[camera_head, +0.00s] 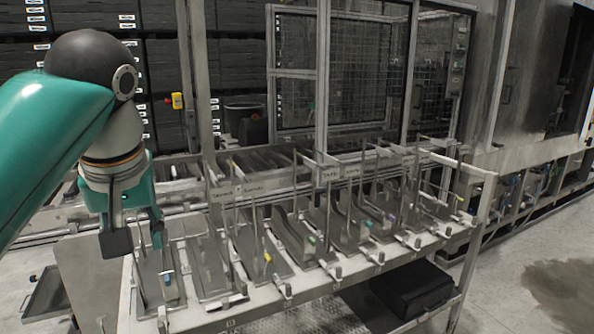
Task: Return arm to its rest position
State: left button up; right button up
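My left arm comes in from the left edge, with a teal link and a dark rounded joint. My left gripper (137,240) points down over the left end of the metal rack table. Its two dark fingertips are apart, and I see nothing held between them. Below it lies a flat grey tray slot with a blue tag (167,279); I cannot tell whether the fingers touch anything there. My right gripper and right arm are not in view.
The rack table (262,318) holds several slanted metal trays with upright rods and coloured tags. A black case (412,288) sits on its lower shelf. Behind stand a mesh-panelled machine frame (322,75) and stacked black crates (165,65). Open floor (520,240) lies at right, with a dark wet patch.

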pick_arm(q)
jog(key=w+d+f+m+g+h, duration=0.1)
jog(key=w+d+f+m, duration=0.15)
jog(key=w+f, duration=0.45)
jog(key=w+d+f+m, duration=0.1)
jog(key=w+d+f, duration=0.2)
jog(key=f, duration=0.8)
notch_tip(320, 180, down, 17)
jog(key=d+m+g+h, duration=0.1)
jog(key=d+m+h, duration=0.1)
jog(key=d, duration=0.1)
jog(key=s+d+f+h, duration=0.1)
jog(key=s+f, duration=0.3)
jog(key=f, duration=0.3)
jog(key=s+f+g+h, duration=0.1)
jog(key=s+f, duration=0.2)
jog(key=f, duration=0.3)
jog(key=s+d+f+h, duration=0.1)
jog(key=s+f, duration=0.3)
jog(key=f, duration=0.3)
jog(key=s+f+n, duration=0.1)
jog(key=s+f, duration=0.2)
jog(key=s, duration=0.4)
jog(key=s+a+f+n, duration=0.1)
jog(key=s+f+n, duration=0.1)
jog(key=s, duration=0.5)
jog(key=shift+a+f+p, duration=0.25)
jog(key=shift+f+p, duration=0.2)
jog(key=shift+f, duration=0.35)
